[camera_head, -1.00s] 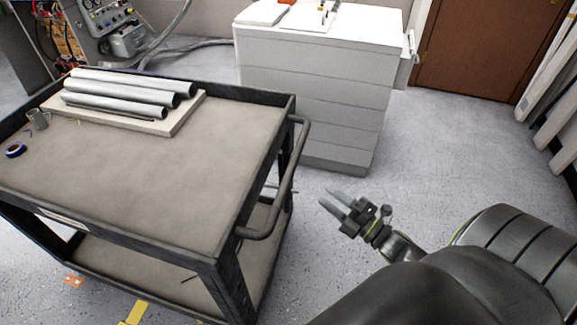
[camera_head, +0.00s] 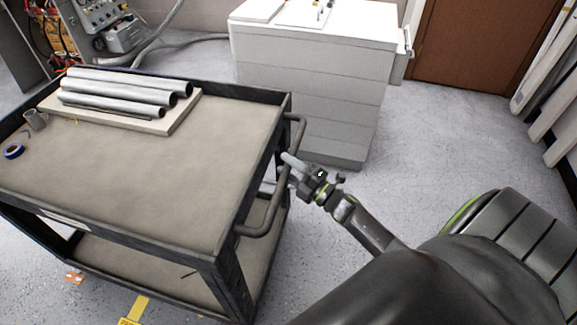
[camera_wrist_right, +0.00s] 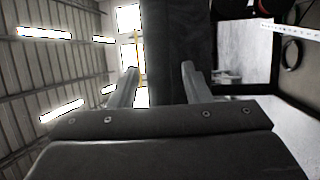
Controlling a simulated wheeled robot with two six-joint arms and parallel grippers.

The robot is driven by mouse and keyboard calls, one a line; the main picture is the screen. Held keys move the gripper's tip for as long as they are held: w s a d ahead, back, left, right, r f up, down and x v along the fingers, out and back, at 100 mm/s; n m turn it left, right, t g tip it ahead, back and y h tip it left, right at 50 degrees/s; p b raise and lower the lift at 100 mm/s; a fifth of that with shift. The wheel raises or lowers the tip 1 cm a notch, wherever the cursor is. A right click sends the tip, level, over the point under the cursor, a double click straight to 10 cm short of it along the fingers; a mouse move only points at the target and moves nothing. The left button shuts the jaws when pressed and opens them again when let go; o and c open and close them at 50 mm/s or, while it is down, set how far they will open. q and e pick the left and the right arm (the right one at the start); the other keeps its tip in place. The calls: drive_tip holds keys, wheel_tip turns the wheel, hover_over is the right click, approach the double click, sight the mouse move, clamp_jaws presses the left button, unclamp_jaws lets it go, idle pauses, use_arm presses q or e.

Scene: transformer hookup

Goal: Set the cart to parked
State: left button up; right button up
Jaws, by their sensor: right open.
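The cart (camera_head: 150,195) is a two-shelf utility cart with dark edges and a beige top, at the left of the head view. Its tubular push handle (camera_head: 262,232) is on its right end. My right gripper (camera_head: 291,166) is open at the handle's upright part; the head view does not show clearly whether the bar is between the fingers. In the right wrist view the two fingers (camera_wrist_right: 158,85) stand apart, with a dark upright surface beyond them. My left gripper is not in view.
A white cabinet (camera_head: 310,90) stands behind. Yellow tape (camera_head: 136,308) marks the floor. Open floor lies at right.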

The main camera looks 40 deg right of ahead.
drive_tip(key=shift+c, duration=0.4)
clamp_jaws()
